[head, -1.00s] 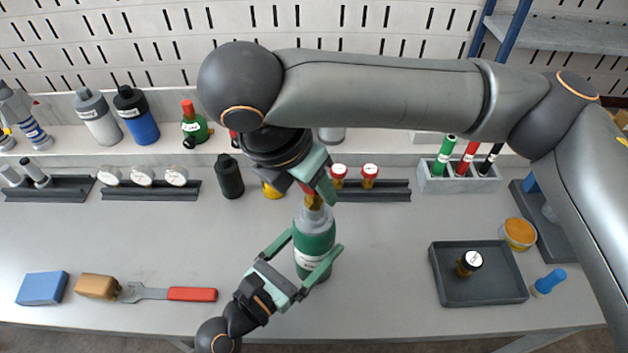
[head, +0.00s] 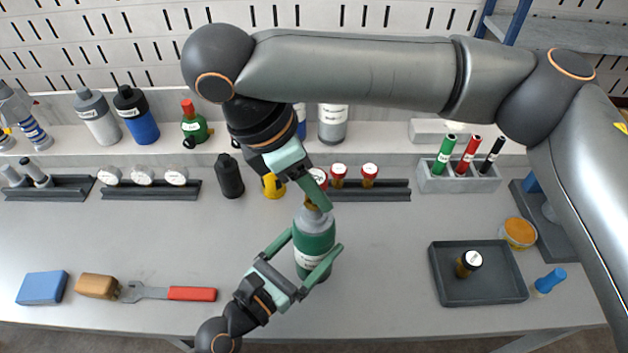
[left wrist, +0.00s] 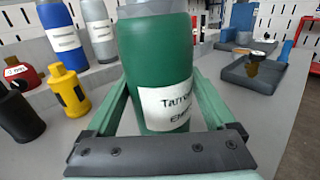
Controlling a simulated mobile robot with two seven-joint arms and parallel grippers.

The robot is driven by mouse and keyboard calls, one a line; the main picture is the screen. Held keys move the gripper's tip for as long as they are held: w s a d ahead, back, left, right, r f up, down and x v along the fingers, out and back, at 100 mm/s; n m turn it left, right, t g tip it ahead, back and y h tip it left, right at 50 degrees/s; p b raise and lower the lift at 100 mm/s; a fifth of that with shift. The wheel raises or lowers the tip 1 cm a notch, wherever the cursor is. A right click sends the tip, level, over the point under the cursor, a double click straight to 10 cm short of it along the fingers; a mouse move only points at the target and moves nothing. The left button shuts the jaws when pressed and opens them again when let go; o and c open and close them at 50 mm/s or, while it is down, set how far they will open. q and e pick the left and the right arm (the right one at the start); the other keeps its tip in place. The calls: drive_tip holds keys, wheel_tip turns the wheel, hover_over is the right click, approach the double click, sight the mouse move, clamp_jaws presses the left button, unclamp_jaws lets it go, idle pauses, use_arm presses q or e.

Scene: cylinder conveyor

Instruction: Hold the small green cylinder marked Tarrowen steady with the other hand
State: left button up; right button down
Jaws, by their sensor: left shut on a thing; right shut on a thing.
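The small green cylinder (head: 314,240) stands upright on the bench, with a grey shoulder and a white label. In the left wrist view the cylinder (left wrist: 155,65) fills the middle, its label partly readable as "Tarro…". My left gripper (head: 306,265) is shut around the cylinder's body, one finger on each side. My right gripper (head: 314,196) is above it, its fingers at the brass-coloured valve (head: 312,207) on the cylinder's top. It is shut there; the fingers hide most of the valve.
A rack (head: 395,190) with red-capped fittings stands just behind. A yellow bottle (head: 273,187) and a black bottle (head: 229,177) are to its left. A dark tray (head: 480,290) holds a small brown jar at right. A red-handled wrench (head: 180,293) lies front left.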

drive_tip(key=m+g, duration=0.2)
drive_tip(key=m, duration=0.4)
drive_tip(key=m+g, duration=0.1)
drive_tip(key=m, duration=0.2)
drive_tip(key=m+g+y, duration=0.1)
drive_tip(key=m, duration=0.2)
drive_tip(key=shift+f, duration=0.1)
drive_tip(key=shift+c, duration=2.3)
unclamp_jaws()
